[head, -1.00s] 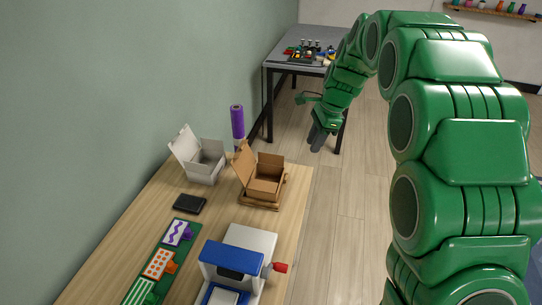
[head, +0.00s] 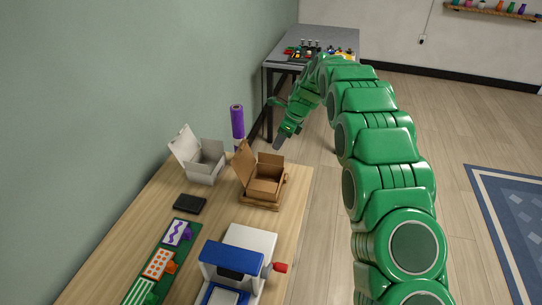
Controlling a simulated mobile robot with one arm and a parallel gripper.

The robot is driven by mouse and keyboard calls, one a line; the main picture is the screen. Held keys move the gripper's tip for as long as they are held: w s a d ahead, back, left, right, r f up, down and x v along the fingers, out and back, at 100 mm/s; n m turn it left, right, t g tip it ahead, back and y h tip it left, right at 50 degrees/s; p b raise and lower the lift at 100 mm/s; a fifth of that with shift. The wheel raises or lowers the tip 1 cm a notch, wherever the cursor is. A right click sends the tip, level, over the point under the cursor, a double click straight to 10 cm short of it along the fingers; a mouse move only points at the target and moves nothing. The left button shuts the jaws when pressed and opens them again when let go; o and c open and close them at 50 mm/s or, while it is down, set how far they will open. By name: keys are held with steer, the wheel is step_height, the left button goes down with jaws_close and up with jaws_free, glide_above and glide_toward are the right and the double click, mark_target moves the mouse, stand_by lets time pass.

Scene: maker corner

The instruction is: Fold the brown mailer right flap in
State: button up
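The brown mailer (head: 263,189) is an open cardboard box near the right edge of the wooden table. Its tall lid stands up at its left side, and a flap shows at its right side (head: 284,180). My gripper (head: 279,143) is in the air behind the mailer and a little to its right in the picture, apart from it. The fingers look dark grey and small; I cannot tell whether they are open or shut.
A white open box (head: 208,167) stands left of the mailer, with a purple roll (head: 237,122) behind. A black flat item (head: 190,203), pattern cards (head: 158,263) and a blue-white machine (head: 238,262) with a red handle are nearer. A grey table (head: 340,45) stands at the back.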

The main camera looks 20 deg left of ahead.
mark_target(271, 155)
steer(key=shift+x, duration=3.85)
jaws_close()
